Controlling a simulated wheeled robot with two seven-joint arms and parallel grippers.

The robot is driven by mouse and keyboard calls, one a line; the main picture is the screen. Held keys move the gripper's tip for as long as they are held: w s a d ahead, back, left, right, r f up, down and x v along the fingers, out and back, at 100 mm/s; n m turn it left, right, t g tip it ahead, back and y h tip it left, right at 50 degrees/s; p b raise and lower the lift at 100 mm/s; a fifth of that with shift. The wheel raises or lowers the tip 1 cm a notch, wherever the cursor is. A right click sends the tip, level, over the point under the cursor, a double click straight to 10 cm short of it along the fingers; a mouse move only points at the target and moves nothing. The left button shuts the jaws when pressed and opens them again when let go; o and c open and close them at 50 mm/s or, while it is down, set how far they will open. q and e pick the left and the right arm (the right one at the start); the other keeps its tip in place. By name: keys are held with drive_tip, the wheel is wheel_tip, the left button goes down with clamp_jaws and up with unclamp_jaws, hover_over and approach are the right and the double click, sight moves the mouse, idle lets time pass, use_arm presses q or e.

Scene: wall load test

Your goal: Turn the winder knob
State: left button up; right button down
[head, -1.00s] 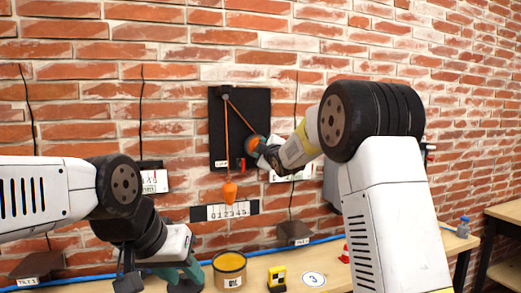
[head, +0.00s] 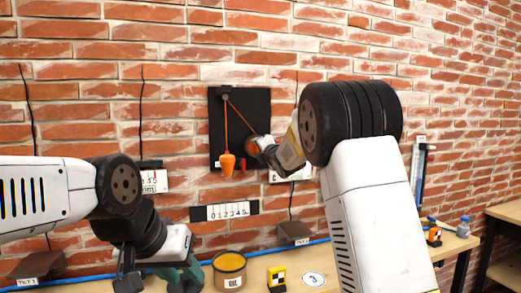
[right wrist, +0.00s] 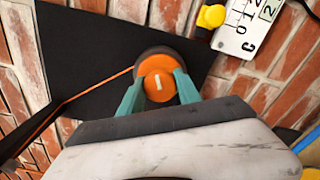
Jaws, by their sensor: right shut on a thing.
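The winder knob (head: 256,147) is a round orange knob on a dark base, on the lower right of a black wall board (head: 228,112). In the right wrist view the knob (right wrist: 158,84) shows a short white mark on its face. My right gripper (right wrist: 157,95) has its teal fingers on both sides of the knob, shut on it. An orange cord runs from the knob up to a pulley (head: 225,91), then down to a hanging orange weight (head: 227,164). My left gripper (head: 184,277) is low at the bench, partly hidden; its opening is unclear.
A number scale (head: 225,210) is on the wall below the weight. On the bench stand a yellow-topped tin (head: 230,270), a yellow block (head: 276,278) and a round plate marked 3 (head: 313,280). A blue-and-white wall gauge (head: 420,175) is at right.

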drive_tip(key=n, duration=0.6)
drive_tip(key=shift+a+f, duration=0.1)
drive_tip(key=shift+f, duration=0.05)
drive_tip(key=n, duration=0.6)
drive_tip(key=shift+n, duration=0.3)
drive_tip(key=c, duration=0.9)
unclamp_jaws()
drive_tip(key=shift+o, duration=0.2)
drive_tip(key=v, duration=0.8)
